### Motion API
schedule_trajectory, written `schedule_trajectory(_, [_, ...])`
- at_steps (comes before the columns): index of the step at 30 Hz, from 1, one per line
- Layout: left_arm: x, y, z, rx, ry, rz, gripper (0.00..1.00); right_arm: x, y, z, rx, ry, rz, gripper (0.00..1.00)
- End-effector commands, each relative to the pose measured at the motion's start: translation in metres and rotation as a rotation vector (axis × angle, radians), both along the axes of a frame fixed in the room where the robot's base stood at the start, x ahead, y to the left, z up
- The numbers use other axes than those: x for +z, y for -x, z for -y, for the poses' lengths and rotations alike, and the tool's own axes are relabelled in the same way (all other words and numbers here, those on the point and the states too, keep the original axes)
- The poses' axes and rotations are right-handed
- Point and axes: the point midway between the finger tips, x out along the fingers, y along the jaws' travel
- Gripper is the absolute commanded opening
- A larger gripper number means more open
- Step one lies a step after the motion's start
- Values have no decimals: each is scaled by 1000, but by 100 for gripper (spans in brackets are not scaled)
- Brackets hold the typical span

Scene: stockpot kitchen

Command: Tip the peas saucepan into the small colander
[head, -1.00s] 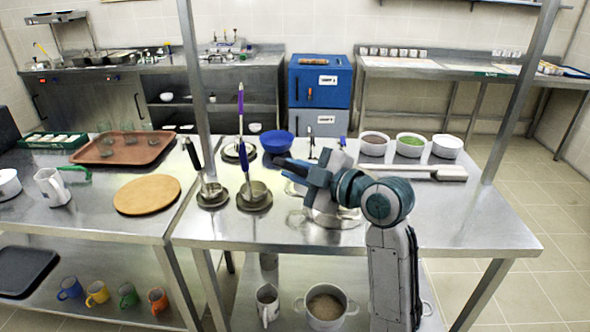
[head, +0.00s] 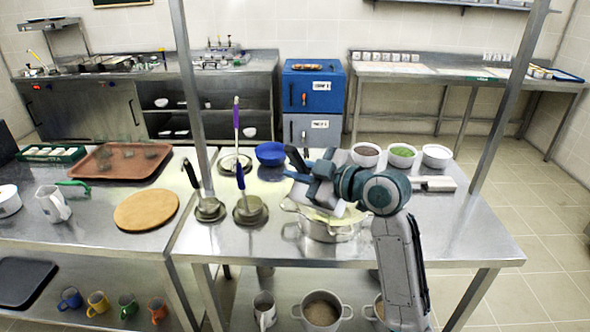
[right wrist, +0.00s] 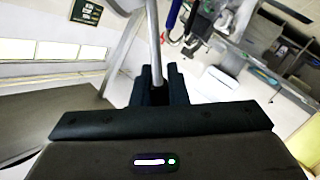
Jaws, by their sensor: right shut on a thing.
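My right gripper (head: 299,167) is over the middle table, above and behind a two-handled steel pot (head: 322,232) with pale contents. It is shut on a thin metal handle (right wrist: 155,45), seen rising from between the fingers in the right wrist view. What hangs on that handle is hidden, so I cannot tell whether it is the peas saucepan. I cannot make out the small colander. A white bowl with green contents (head: 402,160) stands at the back right. My left gripper is not in view.
Ladles with upright handles (head: 239,180) stand left of the pot. A blue bowl (head: 270,154) is behind them. A brown-filled bowl (head: 365,158) and another white bowl (head: 437,160) flank the green one. Table posts (head: 192,85) rise at both sides. The right front tabletop is clear.

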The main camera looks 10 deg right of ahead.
Motion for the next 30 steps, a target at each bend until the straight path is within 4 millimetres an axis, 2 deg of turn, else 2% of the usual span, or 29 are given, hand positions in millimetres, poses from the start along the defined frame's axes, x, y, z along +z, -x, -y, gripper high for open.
schedule_trajectory(2, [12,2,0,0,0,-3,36,11,-3,4,-1,-21,-20,0])
schedule_trajectory(25, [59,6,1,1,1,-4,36,36,-44,44,-2,-266,-269,0])
schedule_trajectory(30, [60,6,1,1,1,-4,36,33,-54,54,-1,-315,-320,0])
